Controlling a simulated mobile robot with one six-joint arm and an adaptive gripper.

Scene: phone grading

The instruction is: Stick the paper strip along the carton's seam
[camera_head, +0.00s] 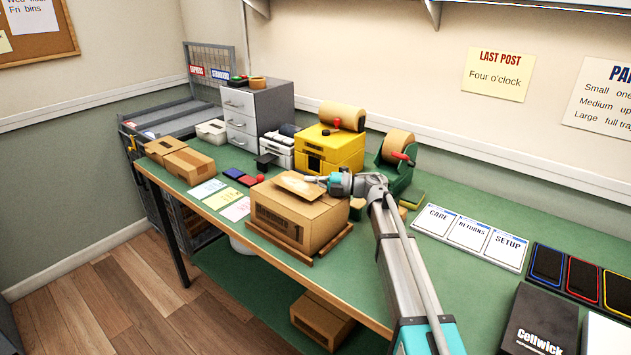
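The brown carton (285,222) sits closed on a low wooden board (333,242) near the bench's front edge, with dark printing on its front side. A pale tan paper strip (296,187) lies at or just above the carton's top, slightly tilted; I cannot tell whether it touches. My gripper (312,180) reaches in from the right, with its fingertips at the strip's back edge. The fingers are too small to show whether they are shut on the strip. The strip and gripper cover part of the top, and the seam is not clearly visible.
A yellow tape machine (330,150) with a paper roll stands behind the carton. A green dispenser (399,172) is close to my arm. Several paper cards (222,200) and ink pads (241,176) lie to the left. Two smaller cartons (189,164) stand farther left.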

